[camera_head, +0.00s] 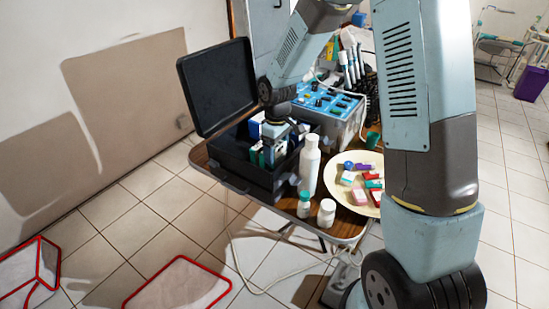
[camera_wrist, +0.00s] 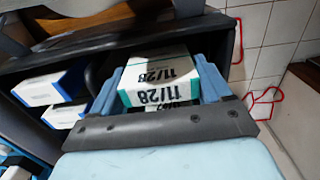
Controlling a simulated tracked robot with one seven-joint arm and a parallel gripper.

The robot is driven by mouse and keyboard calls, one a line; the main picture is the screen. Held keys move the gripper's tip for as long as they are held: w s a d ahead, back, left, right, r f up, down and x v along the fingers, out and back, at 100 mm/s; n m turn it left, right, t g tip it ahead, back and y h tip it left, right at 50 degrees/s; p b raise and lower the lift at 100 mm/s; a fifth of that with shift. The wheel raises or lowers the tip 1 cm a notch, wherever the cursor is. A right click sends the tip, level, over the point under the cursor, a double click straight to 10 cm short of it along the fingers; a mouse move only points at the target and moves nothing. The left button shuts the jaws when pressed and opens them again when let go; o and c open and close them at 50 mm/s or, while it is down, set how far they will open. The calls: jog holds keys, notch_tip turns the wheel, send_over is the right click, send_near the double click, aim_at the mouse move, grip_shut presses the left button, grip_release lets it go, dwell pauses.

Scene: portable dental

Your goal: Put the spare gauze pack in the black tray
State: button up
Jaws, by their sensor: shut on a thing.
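My gripper (camera_head: 275,148) reaches down into the open black case on the table, whose base is the black tray (camera_head: 236,172). In the wrist view my gripper (camera_wrist: 165,82) has its blue fingers on both sides of a white gauze pack (camera_wrist: 158,72) with a teal edge and the print 11/28. Another pack (camera_wrist: 168,106) with the same print shows just below it, partly hidden by my gripper. The tray's dark wall (camera_wrist: 215,40) rises behind the held pack. I cannot tell whether the held pack touches the tray floor.
Blue-and-white boxes (camera_wrist: 52,84) lie left of the gripper. The raised lid (camera_head: 218,85) stands behind the tray. A white bottle (camera_head: 309,165), two small jars (camera_head: 326,212) and a cream plate (camera_head: 340,184) of small coloured blocks stand to the right. A blue control unit (camera_head: 335,108) stands behind.

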aim_at(277, 158)
notch_tip(277, 158, down, 4)
jog(key=shift+r, duration=0.25)
jog(key=o, duration=1.1)
jog(key=shift+c, duration=0.2)
